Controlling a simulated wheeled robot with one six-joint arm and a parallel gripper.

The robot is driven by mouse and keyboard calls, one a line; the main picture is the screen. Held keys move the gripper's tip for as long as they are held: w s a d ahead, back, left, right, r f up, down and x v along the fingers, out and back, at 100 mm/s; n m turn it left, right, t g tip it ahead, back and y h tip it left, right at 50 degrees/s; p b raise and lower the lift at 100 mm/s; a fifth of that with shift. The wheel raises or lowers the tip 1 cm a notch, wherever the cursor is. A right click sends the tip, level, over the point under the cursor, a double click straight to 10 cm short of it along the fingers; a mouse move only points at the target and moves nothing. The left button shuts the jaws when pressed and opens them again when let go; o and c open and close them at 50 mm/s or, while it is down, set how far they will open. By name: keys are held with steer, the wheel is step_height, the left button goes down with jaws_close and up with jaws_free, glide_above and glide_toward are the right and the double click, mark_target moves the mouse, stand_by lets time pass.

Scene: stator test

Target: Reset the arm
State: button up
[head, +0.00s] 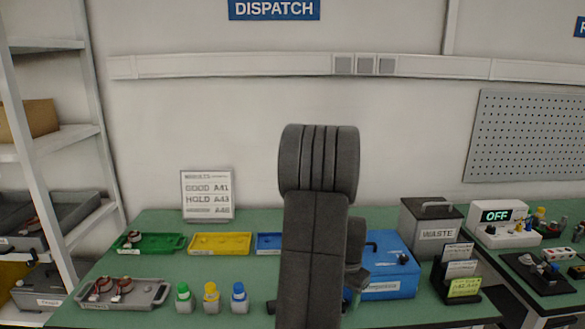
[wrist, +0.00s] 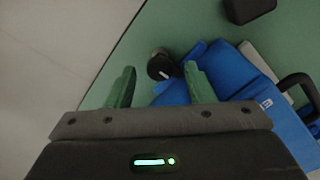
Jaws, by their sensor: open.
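My arm stands upright in the middle of the head view and hides part of the bench behind it. My gripper (wrist: 160,88) shows in the wrist view, with two green fingers apart and nothing between them. In the wrist view it is above the bench edge, near a blue box (wrist: 285,120) with a dark handle. The blue box also shows in the head view (head: 390,285), just right of my arm. A small dark round object (wrist: 160,65) lies beyond the fingertips; I cannot tell what it is.
On the green bench (head: 225,270) stand a green tray (head: 150,243), a yellow tray (head: 220,243), a grey tray (head: 150,300) with copper-coloured parts, and several capped bottles (head: 211,298).

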steer(key=shift+f, duration=0.35)
